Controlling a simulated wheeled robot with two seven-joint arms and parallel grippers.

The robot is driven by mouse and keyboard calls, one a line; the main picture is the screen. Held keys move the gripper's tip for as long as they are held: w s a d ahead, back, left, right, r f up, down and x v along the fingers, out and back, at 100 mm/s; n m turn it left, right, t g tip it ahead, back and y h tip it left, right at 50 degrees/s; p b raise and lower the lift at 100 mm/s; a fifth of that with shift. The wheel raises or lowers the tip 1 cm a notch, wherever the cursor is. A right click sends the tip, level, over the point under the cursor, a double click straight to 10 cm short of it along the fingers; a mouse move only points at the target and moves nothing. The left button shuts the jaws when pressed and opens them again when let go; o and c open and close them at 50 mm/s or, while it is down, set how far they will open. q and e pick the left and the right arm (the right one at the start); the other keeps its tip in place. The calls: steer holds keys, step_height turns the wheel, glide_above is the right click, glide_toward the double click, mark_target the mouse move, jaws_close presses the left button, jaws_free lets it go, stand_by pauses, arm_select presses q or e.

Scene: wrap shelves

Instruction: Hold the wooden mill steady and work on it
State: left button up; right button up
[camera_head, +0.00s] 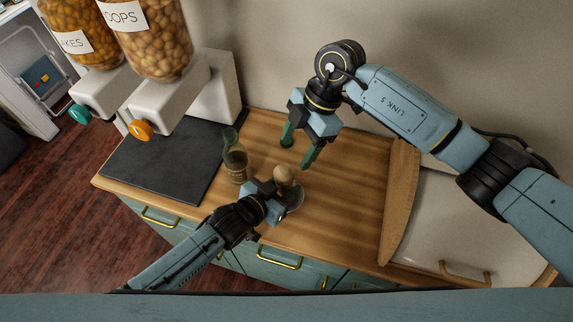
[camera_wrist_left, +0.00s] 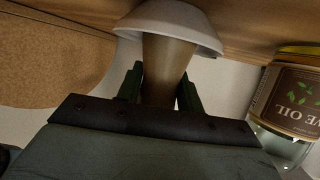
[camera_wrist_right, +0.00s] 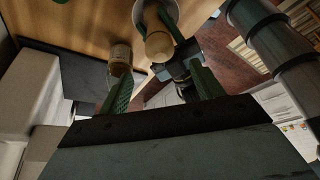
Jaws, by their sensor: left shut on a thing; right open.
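The wooden mill (camera_head: 284,175) stands upright on the counter, its lower part in a small white bowl (camera_head: 299,197). My left gripper (camera_head: 273,197) is shut on the mill from the front left. The left wrist view shows its fingers on either side of the mill's brown body (camera_wrist_left: 166,75), with the white bowl (camera_wrist_left: 185,20) around its base. My right gripper (camera_head: 299,146) is open and empty, above and behind the mill, fingers pointing down. In the right wrist view the mill's round top (camera_wrist_right: 158,44) appears beyond the open fingers, apart from them.
An olive oil bottle (camera_head: 236,165) stands left of the mill, close to my left gripper. A dark slab (camera_head: 160,165) and food dispensers (camera_head: 165,100) are further left. A wooden board (camera_head: 399,200) stands at the right. The counter between mill and board is clear.

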mark_target(285, 169)
steer(key=x, duration=0.7)
steer(key=shift+f, duration=0.1)
steer(key=c, duration=1)
